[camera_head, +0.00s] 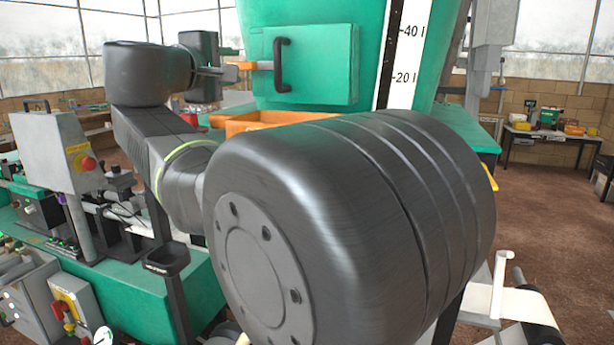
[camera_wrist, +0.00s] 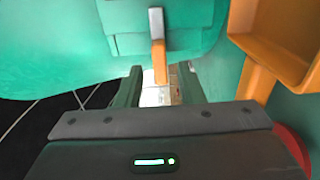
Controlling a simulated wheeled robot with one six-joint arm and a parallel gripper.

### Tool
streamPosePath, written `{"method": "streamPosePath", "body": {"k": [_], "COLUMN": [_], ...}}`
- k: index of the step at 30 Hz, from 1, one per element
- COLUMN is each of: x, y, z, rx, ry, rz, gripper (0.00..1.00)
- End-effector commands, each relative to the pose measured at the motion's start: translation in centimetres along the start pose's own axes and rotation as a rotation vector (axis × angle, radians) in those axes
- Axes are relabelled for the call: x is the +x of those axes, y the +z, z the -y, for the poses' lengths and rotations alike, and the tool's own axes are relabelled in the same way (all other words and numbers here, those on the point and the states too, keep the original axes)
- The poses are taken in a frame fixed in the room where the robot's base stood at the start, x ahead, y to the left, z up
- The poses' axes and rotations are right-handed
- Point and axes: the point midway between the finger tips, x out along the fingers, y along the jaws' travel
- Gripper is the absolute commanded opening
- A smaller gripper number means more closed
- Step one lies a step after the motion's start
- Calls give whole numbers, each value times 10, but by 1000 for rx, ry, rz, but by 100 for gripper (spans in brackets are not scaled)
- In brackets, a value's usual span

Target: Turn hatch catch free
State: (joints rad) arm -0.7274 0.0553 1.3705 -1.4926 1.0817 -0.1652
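The green hatch (camera_head: 310,66) is closed flat against the green hopper and has a black handle (camera_head: 282,65). Its catch (camera_head: 252,65), an orange tab on a grey piece, sits at the hatch's left edge. In the wrist view the catch (camera_wrist: 158,55) lies across the edge of the hatch (camera_wrist: 125,30). My gripper (camera_head: 230,72) is just left of the catch in the head view. In the wrist view my gripper (camera_wrist: 160,85) is open, with the orange end in line with the gap between its fingers. I cannot tell whether either finger touches it.
An orange tray (camera_head: 255,121) is below the hatch and shows at the right of the wrist view (camera_wrist: 285,45). A grey box with a red button (camera_head: 62,150) stands at the left. My own arm hides much of the head view's middle.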

Motion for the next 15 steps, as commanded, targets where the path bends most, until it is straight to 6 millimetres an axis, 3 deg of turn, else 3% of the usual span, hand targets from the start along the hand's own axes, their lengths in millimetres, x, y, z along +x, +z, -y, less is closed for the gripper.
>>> {"method": "streamPosePath", "body": {"k": [15], "x": [6], "y": [0], "z": [0], "rx": [0], "ry": [0], "rz": [1], "gripper": [35]}}
